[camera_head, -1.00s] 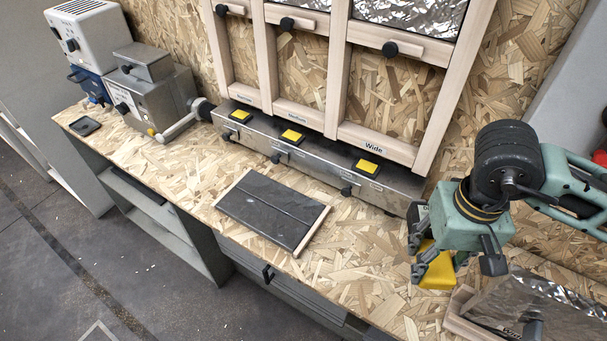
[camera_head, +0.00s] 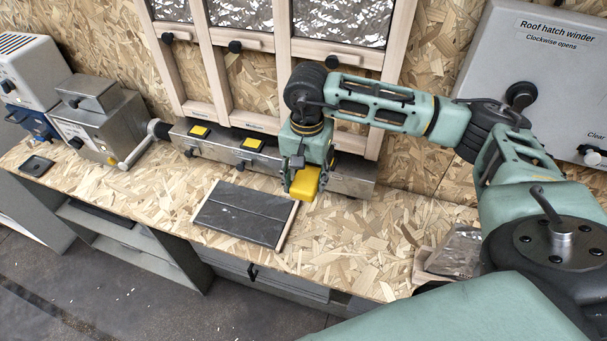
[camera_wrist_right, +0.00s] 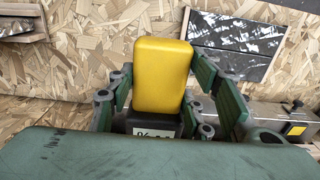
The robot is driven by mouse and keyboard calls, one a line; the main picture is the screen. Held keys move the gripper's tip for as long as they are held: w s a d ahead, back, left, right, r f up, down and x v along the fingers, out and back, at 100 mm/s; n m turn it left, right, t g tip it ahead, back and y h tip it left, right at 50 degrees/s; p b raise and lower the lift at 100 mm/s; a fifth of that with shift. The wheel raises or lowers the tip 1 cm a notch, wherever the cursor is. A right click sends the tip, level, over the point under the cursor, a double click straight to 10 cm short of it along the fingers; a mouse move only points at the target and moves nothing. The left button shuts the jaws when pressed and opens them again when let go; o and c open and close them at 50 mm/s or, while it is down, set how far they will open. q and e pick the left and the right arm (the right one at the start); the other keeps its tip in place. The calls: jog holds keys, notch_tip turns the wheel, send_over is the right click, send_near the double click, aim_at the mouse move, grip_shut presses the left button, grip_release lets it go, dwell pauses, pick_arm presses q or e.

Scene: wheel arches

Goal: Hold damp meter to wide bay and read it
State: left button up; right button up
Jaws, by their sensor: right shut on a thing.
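My right gripper (camera_head: 304,178) is shut on the yellow damp meter (camera_head: 306,186) and holds it in front of the steel ledge below the window frame. In the right wrist view the meter's yellow body (camera_wrist_right: 162,75) sits between the green fingers. A pale display (camera_wrist_right: 154,133) shows at its dark end, with digits starting "06"; the rest is too small or cut off. The wide bay (camera_head: 350,128) is the rightmost opening, behind my right arm and gripper, which hide its label. The meter looks apart from the bay's board. My left gripper is out of view.
A dark two-part panel (camera_head: 245,212) lies on the bench (camera_head: 365,240). Foil material (camera_head: 455,250) lies at the right. A grey roof hatch winder box (camera_head: 535,75) hangs on the wall. Steel machines (camera_head: 95,125) stand at the left. The bench between panel and foil is clear.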

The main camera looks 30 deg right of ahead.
aim_at(310, 168)
jog(key=shift+w+d, duration=0.35)
jog(key=shift+w, duration=0.05)
jog(key=w+d, duration=0.3)
jog(key=d, duration=0.1)
jog(key=shift+w+d, duration=0.25)
jog(key=shift+w, duration=0.15)
jog(key=w+d+b, duration=0.2)
jog(key=shift+w+d, duration=0.3)
jog(key=shift+d, duration=0.1)
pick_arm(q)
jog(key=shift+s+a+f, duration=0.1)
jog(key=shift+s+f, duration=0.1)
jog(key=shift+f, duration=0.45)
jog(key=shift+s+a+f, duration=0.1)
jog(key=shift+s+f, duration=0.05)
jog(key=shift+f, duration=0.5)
pick_arm(e)
jog(key=shift+w+d, duration=0.6)
jog(key=shift+d, duration=0.1)
pick_arm(q)
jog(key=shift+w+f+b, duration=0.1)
jog(key=shift+b, duration=0.25)
pick_arm(e)
jog(key=shift+w+d, duration=0.15)
jog(key=shift+d, duration=0.05)
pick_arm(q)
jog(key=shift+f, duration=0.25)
pick_arm(e)
jog(key=shift+w+d+r, duration=0.1)
jog(key=shift+d+r, duration=0.05)
